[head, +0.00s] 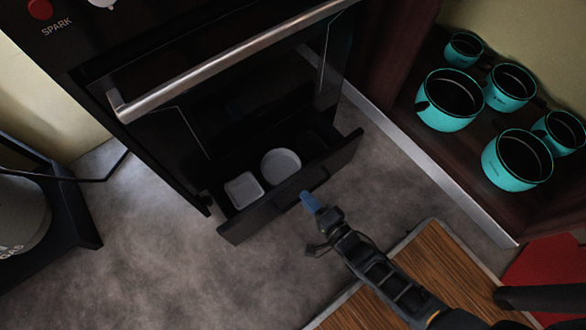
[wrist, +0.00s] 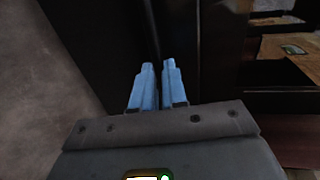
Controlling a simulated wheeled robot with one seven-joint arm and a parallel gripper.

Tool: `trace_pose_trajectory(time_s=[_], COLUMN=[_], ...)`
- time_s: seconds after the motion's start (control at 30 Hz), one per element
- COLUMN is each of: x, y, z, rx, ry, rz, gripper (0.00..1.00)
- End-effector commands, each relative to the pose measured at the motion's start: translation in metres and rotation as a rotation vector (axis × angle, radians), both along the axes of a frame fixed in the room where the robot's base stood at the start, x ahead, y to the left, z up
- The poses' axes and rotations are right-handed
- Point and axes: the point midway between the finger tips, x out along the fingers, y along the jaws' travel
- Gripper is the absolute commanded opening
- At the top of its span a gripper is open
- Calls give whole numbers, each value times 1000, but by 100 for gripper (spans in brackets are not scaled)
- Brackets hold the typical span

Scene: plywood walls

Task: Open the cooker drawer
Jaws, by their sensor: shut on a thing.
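The cooker (head: 150,90) is black, with a metal bar handle (head: 230,62) across its oven door. Its low drawer (head: 250,217) is pulled out, showing a square grey dish (head: 243,190) and a round grey dish (head: 281,165) inside. My gripper (head: 309,200) has blue fingertips at the dark handle (head: 301,190) on the drawer front. In the wrist view the two blue fingers (wrist: 157,85) are close together against a dark surface, shut on the drawer handle. The handle itself is hard to make out there.
A shelf at the right holds several teal pots (head: 450,98). A gas cylinder (head: 22,212) in a black frame stands at the left. A wooden board (head: 430,275) and a red item (head: 550,278) lie at the lower right. Grey floor (head: 150,260) is clear before the drawer.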

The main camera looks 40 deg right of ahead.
Motion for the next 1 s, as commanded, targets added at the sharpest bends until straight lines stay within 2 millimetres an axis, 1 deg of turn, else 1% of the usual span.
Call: trace_pose_trajectory(time_s=[0.03,0.2,0.4,0.5,0.7,0.83,1.0], x=[-17,-65,-116,-137,-169,-180,-188], y=[4,4,4,4,4,3,3], z=[1,0,-1,-1,-1,0,1], rx=[1,1,0,0,0,0,-1], ry=[3,2,1,1,0,-2,-2], rz=[10,12,11,11,11,10,10], gripper=[0,0,0,0,0,0,0])
